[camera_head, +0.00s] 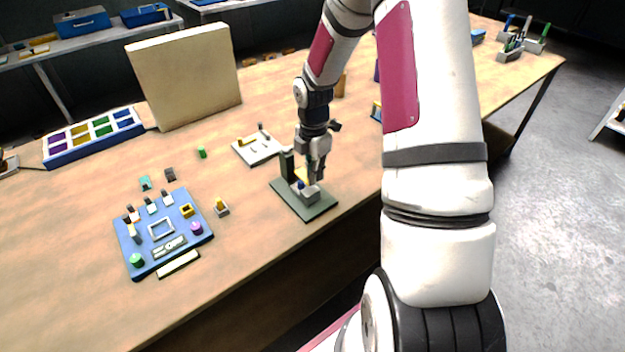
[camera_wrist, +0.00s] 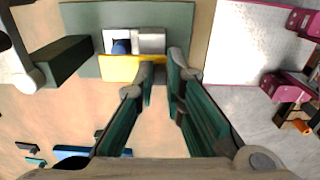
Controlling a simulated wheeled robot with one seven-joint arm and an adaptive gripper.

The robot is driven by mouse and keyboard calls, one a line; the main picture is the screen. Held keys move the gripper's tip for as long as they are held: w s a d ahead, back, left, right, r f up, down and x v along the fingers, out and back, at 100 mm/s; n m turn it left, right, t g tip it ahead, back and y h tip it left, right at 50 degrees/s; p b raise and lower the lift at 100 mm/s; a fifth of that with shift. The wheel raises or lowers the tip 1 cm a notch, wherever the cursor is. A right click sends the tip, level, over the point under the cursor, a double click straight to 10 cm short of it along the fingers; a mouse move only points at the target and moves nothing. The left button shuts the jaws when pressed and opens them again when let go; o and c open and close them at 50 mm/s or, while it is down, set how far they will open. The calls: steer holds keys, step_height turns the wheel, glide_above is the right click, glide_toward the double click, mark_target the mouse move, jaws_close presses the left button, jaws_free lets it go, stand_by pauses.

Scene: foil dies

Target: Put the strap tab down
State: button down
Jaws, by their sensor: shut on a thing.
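The yellow strap tab (camera_wrist: 118,68) shows in the wrist view as a flat strip, its right end between my fingertips. My gripper (camera_wrist: 164,63) is shut on that end. A small yellow part, apparently the same tab, also shows in the head view (camera_head: 300,174) below my gripper (camera_head: 312,176). Beside the tab is a grey block (camera_head: 311,196) with a blue part (camera_wrist: 121,47). These are over the dark green base plate (camera_head: 306,210), which has an upright dark green post (camera_head: 286,162). I cannot tell whether the tab touches the block or the plate.
A blue board (camera_head: 205,240) with several small parts lies to the left. A small grey holder with a yellow part (camera_head: 221,208) stands between it and the plate. A white board (camera_head: 250,157) lies behind. A compartment tray (camera_head: 93,152) and beige panel (camera_head: 185,75) stand farther back.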

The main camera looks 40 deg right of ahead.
steer(key=shift+w+d, duration=0.15)
steer(key=shift+w, duration=0.1)
steer(key=shift+f, duration=1.75)
steer(key=shift+f, duration=0.1)
steer(key=c, duration=1.7)
jaws_free()
steer(key=shift+o, duration=0.2)
